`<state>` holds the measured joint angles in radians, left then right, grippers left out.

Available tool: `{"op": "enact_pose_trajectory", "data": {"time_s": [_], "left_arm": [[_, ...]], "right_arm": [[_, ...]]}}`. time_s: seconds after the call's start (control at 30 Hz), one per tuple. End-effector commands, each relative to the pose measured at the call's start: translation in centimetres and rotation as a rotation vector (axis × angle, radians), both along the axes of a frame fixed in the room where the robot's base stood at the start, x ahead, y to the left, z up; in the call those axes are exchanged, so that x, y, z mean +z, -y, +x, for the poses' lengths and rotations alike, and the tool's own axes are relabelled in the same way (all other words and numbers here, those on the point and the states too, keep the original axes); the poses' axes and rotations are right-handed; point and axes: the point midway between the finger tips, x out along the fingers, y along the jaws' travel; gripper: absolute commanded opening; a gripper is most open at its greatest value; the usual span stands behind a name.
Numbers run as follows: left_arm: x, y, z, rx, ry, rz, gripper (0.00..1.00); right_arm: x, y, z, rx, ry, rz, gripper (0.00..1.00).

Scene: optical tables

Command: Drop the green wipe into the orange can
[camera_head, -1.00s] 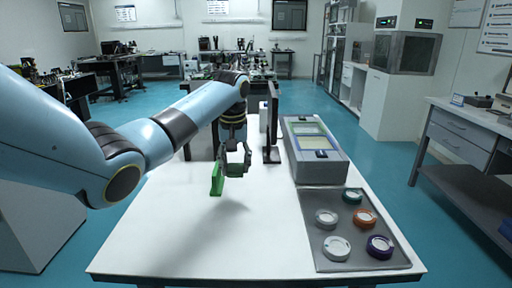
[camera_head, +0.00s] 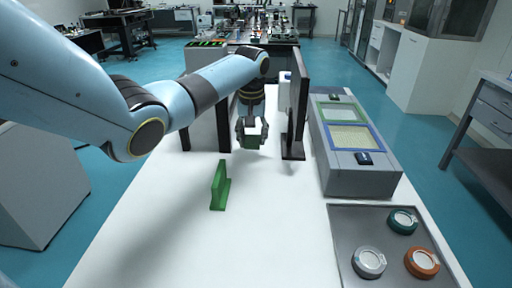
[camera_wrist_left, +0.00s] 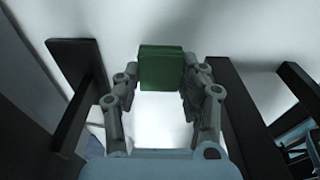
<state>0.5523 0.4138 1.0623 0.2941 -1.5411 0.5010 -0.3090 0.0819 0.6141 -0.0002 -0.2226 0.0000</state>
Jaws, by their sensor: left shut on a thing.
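My left gripper (camera_head: 252,130) is shut on a small green block-like piece, which I take as the green wipe (camera_head: 251,143), above the white table. In the left wrist view the green wipe (camera_wrist_left: 161,68) sits between the fingertips (camera_wrist_left: 163,78). The orange can (camera_head: 422,263) is a low round can with an orange rim and pale centre, at the lower right on a grey tray, well apart from the gripper. My right gripper is in neither current view.
A green L-shaped stand (camera_head: 219,190) is on the white table (camera_head: 190,245), left of the gripper. A dark upright panel (camera_head: 298,105) stands just right of the gripper. A grey box (camera_head: 362,180) lies behind the grey tray (camera_head: 345,225), which also holds teal (camera_head: 403,221) and grey (camera_head: 369,263) cans.

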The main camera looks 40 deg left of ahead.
Motion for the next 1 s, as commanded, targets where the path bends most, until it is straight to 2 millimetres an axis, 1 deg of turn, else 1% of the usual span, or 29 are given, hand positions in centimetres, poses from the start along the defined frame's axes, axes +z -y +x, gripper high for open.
{"op": "enact_pose_trajectory", "data": {"time_s": [0.07, 0.2, 0.3, 0.7, 0.73, 0.9, 1.0], "left_arm": [[-0.8, 0.0, 0.0, 0.0, 0.0, 0.0, 0.15], [-3.0, 0.1, 0.0, 0.0, -0.002, -0.001, 0.15], [-4.1, 0.0, 0.0, 0.001, 0.0, -0.001, 0.15], [-4.6, 0.0, 0.0, 0.0, 0.001, 0.001, 0.15], [-4.6, 0.0, 0.0, 0.0, 0.001, 0.001, 0.43], [-4.5, 0.0, 0.0, 0.0, 0.001, 0.001, 0.64], [-4.5, 0.0, 0.0, 0.0, 0.001, 0.001, 0.64]], "right_arm": [[-0.1, 0.2, 0.1, 0.001, 0.002, -0.002, 0.0], [-0.4, 0.2, 0.8, 0.002, 0.012, -0.003, 0.0], [-0.5, 0.2, 1.3, 0.001, 0.02, -0.002, 0.0], [-0.6, -0.3, 1.3, 0.0, 0.021, 0.003, 0.0], [-0.6, -0.3, 1.3, 0.0, 0.02, 0.004, 0.0], [-0.6, -0.6, 1.2, -0.002, 0.018, 0.008, 0.0], [-0.6, -0.6, 1.1, -0.002, 0.017, 0.007, 0.0]]}}
